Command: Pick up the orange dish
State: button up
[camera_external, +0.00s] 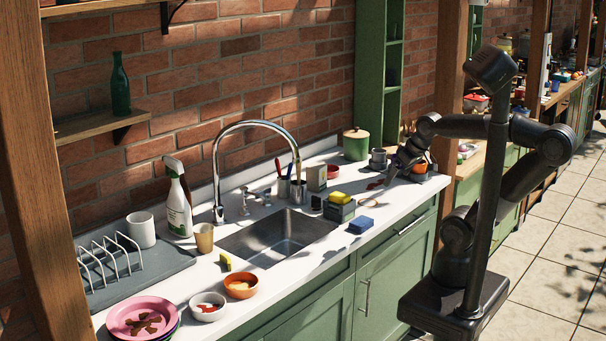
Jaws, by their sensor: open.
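Two orange dishes show on the white counter. One orange dish (420,167) is at the far right end, right beside my gripper (394,172) and partly hidden by it. The other is an orange bowl (241,289) at the front edge near the sink, with something pale inside, far from my gripper. My gripper is open and low over the counter's far end, pointing down. Its fingers are small and dark here, and I cannot tell whether they touch the far dish.
A grey mug (378,159) and a green canister (356,145) stand left of my gripper. The sink (278,236), sponges, a spray bottle (178,205), a white bowl (208,307) and pink plates (143,317) lie nearer the camera. A wooden post (450,75) rises behind my arm.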

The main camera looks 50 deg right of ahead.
dwell(0.5)
jog(key=w+a+r+g, duration=0.1)
jog(key=w+a+r, duration=0.3)
jog(key=w+a, duration=0.7)
jog(key=n+g, duration=0.2)
send_over(240, 288)
jog(key=s, duration=0.3)
jog(key=shift+y, duration=0.3)
jog(key=s+x, duration=0.1)
jog(key=x, duration=0.4)
jog(key=s+x, duration=0.1)
jog(key=x, duration=0.5)
jog(key=s+d+f+x, duration=0.1)
jog(key=x, duration=0.4)
jog(key=shift+s, duration=0.2)
jog(key=shift+w+x, duration=0.15)
jog(key=shift+x, duration=1.35)
jog(key=shift+w+x, duration=0.15)
jog(key=shift+x, duration=1.3)
jog(key=shift+d, duration=0.15)
